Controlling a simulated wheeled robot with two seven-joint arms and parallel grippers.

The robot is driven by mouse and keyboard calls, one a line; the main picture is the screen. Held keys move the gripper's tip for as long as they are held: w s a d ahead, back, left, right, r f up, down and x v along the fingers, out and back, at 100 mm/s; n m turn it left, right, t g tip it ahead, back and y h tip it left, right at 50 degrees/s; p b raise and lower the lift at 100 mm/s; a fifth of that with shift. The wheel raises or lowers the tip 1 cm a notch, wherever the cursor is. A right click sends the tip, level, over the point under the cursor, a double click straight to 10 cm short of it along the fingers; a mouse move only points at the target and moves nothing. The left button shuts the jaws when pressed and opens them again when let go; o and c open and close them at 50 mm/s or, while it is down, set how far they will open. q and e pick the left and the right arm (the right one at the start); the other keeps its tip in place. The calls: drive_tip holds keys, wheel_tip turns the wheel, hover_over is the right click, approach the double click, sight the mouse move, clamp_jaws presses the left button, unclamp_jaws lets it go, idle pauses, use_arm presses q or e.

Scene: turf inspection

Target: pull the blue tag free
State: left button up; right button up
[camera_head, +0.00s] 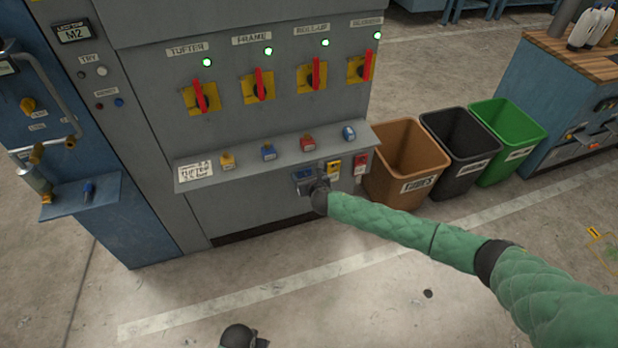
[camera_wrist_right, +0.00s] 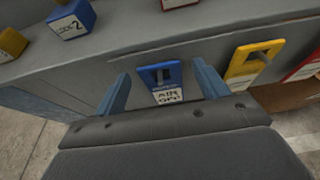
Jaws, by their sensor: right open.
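The blue tag (camera_head: 302,174) hangs on the front of the grey cabinet, just below the ledge, leftmost of a row of tags. In the right wrist view the blue tag (camera_wrist_right: 165,74) has a slot and a white label that seems to start with "AIR". My right gripper (camera_head: 311,184) is right at it. In the wrist view the open fingers of the right gripper (camera_wrist_right: 161,88) stand on either side of the tag, with gaps at both sides. The gripper body hides the tag's lower end. No left gripper fingers show; a dark rounded part of mine shows at the bottom edge.
A yellow tag (camera_head: 333,168) and a red tag (camera_head: 361,162) hang to the right. Brown (camera_head: 408,150), black (camera_head: 460,140) and green (camera_head: 508,130) bins stand right. Floor in front is mostly clear.

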drive_tip(key=shift+w, duration=0.1)
drive_tip(key=c, duration=1)
drive_tip(key=shift+o, duration=0.4)
drive_tip(key=shift+c, duration=0.8)
drive_tip(key=shift+r+p, duration=0.5)
drive_tip(key=shift+p, duration=0.15)
drive_tip(key=shift+s+d+p, duration=0.3)
drive_tip(key=shift+s+p, duration=0.25)
drive_tip(key=shift+s, duration=0.4)
drive_tip(key=shift+s+d+p, duration=0.3)
drive_tip(key=shift+s+p, duration=0.25)
drive_tip(key=shift+s, duration=0.35)
drive_tip(key=shift+s+d+p, duration=0.25)
drive_tip(key=shift+s+p, duration=0.1)
drive_tip(key=shift+s, duration=0.45)
drive_tip(key=shift+s+d+p, duration=0.2)
drive_tip(key=shift+s+p, duration=0.1)
drive_tip(key=shift+s, duration=0.45)
drive_tip(key=shift+s+d+p, duration=0.25)
drive_tip(key=shift+s+p, duration=0.1)
drive_tip(key=shift+s, duration=0.45)
